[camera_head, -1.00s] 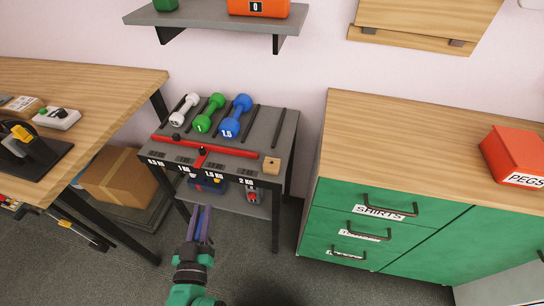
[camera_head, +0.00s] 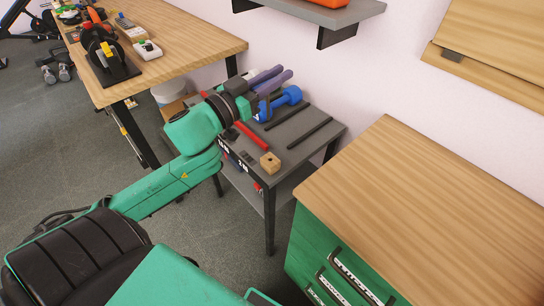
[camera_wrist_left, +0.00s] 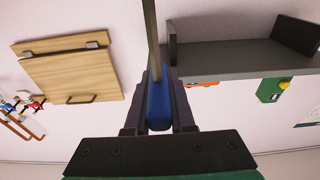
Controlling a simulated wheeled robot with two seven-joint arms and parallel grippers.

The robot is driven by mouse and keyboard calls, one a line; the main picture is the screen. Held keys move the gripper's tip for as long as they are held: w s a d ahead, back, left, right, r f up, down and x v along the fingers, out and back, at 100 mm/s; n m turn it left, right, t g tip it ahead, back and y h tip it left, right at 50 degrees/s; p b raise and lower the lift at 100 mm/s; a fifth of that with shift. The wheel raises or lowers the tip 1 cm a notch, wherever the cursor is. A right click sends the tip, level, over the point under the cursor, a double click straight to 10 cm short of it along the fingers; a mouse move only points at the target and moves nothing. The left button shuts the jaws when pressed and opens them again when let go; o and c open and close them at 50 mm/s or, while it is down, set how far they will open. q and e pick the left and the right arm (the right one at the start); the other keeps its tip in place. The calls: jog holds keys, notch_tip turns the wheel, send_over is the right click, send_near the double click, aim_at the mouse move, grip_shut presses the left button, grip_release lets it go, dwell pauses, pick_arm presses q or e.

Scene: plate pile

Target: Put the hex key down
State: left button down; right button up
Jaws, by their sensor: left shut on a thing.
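My left gripper (camera_head: 275,80) reaches in from the left over the dumbbell stand (camera_head: 312,140). Its two purple fingers point away from me, to the upper right. In the left wrist view the fingers are shut on the hex key's blue handle (camera_wrist_left: 158,106). A grey shaft (camera_wrist_left: 151,35) runs from the handle to the top edge of that view. In the head view the gripper and wrist largely hide the hex key. My right gripper is not in view.
A workbench (camera_head: 190,50) is at the left and a green drawer cabinet (camera_head: 420,200) at the right. A grey wall shelf (camera_head: 335,14) is above.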

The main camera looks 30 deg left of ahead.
pick_arm(q)
notch_tip(320, 180, down, 18)
jog(key=b, duration=0.4)
jog(key=shift+w+d, duration=0.15)
jog(key=shift+d, duration=0.15)
jog(key=shift+f, duration=0.15)
jog(key=c, duration=0.8)
grip_release()
jog(key=shift+o, duration=0.2)
